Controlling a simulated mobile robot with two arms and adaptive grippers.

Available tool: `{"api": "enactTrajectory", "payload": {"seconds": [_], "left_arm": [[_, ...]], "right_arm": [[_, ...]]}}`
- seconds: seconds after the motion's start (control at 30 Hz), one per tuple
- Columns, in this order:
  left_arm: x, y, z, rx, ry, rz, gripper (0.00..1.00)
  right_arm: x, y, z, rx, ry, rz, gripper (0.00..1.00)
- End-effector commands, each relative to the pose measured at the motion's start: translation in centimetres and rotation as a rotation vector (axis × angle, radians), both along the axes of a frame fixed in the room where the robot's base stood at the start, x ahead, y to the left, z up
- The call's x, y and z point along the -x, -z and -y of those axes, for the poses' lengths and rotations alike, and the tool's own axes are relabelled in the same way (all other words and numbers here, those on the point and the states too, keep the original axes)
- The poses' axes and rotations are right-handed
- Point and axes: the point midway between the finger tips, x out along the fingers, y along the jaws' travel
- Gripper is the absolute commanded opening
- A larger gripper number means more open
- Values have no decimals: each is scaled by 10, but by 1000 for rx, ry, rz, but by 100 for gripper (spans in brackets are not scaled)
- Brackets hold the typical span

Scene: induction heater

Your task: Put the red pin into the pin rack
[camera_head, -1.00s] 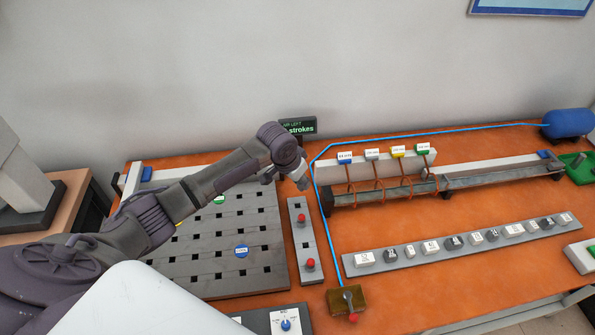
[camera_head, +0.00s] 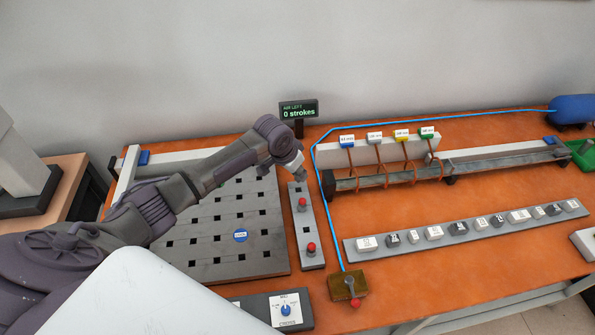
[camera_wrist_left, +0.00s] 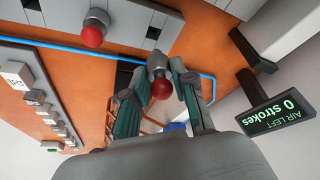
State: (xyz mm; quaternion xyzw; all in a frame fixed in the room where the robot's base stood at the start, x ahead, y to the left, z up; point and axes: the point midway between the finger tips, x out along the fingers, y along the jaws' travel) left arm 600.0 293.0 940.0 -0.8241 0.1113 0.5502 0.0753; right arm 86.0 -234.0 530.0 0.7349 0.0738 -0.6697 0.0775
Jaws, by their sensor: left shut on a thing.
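My left gripper (camera_head: 302,178) is over the far end of the narrow grey pin rack (camera_head: 305,225). In the left wrist view its two teal fingers are shut on a red pin (camera_wrist_left: 161,89), whose round red head shows between the fingertips. The held pin's lower part is mostly hidden, and I cannot tell whether it touches the rack. Two other red-headed pins stand upright in the rack, one near the middle (camera_head: 302,204) and one toward the near end (camera_head: 311,247). Another red-headed pin (camera_wrist_left: 92,36) shows in the wrist view. My right gripper is out of view.
A grey holed board (camera_head: 265,265) with a blue disc lies left of the rack. A "0 strokes" display (camera_head: 299,110) stands behind. Right are a blue hose (camera_head: 325,215), a coil fixture (camera_head: 385,183), a labelled block strip (camera_head: 465,233) and a brown lever block (camera_head: 347,286).

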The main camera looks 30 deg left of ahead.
Motion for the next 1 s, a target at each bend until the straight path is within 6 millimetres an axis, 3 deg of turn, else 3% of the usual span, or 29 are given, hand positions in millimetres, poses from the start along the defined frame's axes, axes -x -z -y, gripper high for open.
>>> {"api": "enactTrajectory", "payload": {"seconds": [0.37,0.7,1.0], "left_arm": [[0,24,0,-1,0,1,0],[0,41,0,1,0,0,0],[0,44,0,1,0,1,0]], "right_arm": [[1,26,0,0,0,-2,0],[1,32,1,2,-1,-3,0],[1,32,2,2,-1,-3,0]]}}
